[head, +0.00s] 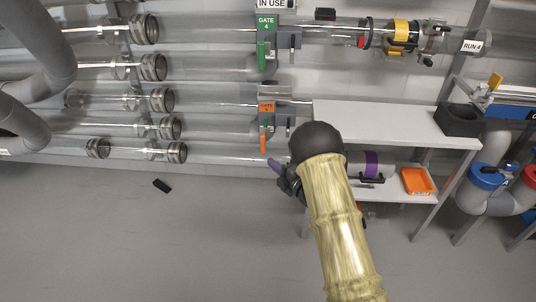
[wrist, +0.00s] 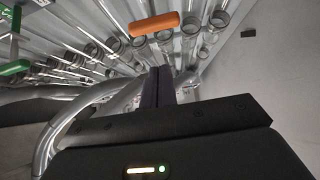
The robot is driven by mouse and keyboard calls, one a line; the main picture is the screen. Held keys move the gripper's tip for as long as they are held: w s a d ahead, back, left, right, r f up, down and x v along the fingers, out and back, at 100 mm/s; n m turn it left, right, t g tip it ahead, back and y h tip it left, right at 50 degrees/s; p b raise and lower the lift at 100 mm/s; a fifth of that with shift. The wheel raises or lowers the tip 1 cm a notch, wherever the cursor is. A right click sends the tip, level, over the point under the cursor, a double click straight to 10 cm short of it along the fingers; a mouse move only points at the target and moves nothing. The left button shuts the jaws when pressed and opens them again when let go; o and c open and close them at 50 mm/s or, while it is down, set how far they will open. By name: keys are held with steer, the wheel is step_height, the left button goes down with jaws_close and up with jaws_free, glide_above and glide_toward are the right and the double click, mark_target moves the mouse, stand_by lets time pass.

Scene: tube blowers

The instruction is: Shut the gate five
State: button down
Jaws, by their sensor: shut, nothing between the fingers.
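An orange gate plate (head: 266,106) hangs on the lower clear tubes in the head view; its number is too small to read surely. It sits below the green gate 4 plate (head: 266,23). An orange handle (head: 263,143) hangs down beneath it. In the wrist view the orange handle (wrist: 154,24) lies crosswise at the top, beyond the fingertips. My gripper (head: 274,165) is just below and slightly right of the handle in the head view, its purple fingers together and empty. The shut fingers (wrist: 158,72) point toward the handle, with a gap showing between them.
A green handle (head: 264,55) hangs under gate 4, and a green piece (wrist: 14,67) shows at left in the wrist view. A white shelf (head: 385,121) stands right of the gate, an orange tray (head: 418,181) on its lower level. A small black block (head: 162,185) lies on open floor.

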mark_target(261, 145)
steer(key=w+a+b, duration=0.2)
steer(key=w, duration=0.4)
steer(key=shift+w+a, duration=0.25)
steer(key=shift+w, duration=0.15)
